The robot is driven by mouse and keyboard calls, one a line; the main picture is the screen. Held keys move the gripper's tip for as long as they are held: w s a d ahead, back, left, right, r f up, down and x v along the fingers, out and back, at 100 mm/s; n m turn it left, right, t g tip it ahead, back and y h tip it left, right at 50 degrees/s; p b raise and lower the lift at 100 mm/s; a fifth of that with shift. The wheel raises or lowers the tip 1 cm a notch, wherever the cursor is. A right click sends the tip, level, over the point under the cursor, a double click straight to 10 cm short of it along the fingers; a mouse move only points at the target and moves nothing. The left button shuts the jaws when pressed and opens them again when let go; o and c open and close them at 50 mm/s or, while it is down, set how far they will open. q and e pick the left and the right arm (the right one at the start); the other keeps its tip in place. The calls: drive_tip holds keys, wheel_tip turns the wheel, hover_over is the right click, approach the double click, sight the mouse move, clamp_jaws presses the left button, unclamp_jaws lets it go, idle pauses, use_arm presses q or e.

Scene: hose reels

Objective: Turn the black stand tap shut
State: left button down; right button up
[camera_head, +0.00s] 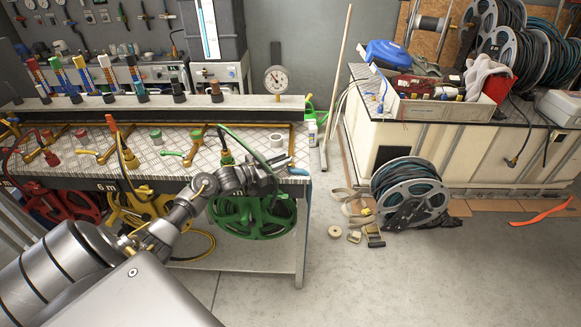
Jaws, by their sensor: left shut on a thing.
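My left gripper (266,178) is at the right end of the bench's front edge, above the green hose reel. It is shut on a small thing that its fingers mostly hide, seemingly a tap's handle. A light-blue piece (298,171) shows just right of the fingers; I cannot tell whether it belongs to the held thing. A dark upright fitting (226,157) with a green hose stands just behind the gripper. I cannot clearly make out which fitting is the black stand tap. My right gripper is not in view.
The bench (300,215) carries several brass taps and coloured levers. Red, yellow and green (253,217) reels hang below. A pressure gauge (276,79) stands behind. A grey reel (410,194) and loose straps lie on the floor to the right; the floor in front is clear.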

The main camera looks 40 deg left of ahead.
use_arm(q)
drive_tip(key=shift+a+f+m+g+h+b, duration=0.1)
drive_tip(key=shift+a+m+g+h+b, duration=0.25)
drive_tip(key=shift+h, duration=0.25)
drive_tip(key=shift+w, duration=0.1)
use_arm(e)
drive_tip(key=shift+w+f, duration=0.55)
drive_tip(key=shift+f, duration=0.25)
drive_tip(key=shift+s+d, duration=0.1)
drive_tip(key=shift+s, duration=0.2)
use_arm(q)
drive_tip(key=c, duration=1.4)
unclamp_jaws()
drive_tip(key=shift+d, duration=0.1)
drive_tip(key=shift+c, duration=0.2)
drive_tip(key=b+v, duration=0.2)
drive_tip(key=v, duration=0.9)
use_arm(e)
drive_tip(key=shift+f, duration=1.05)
use_arm(q)
drive_tip(key=shift+w, duration=0.15)
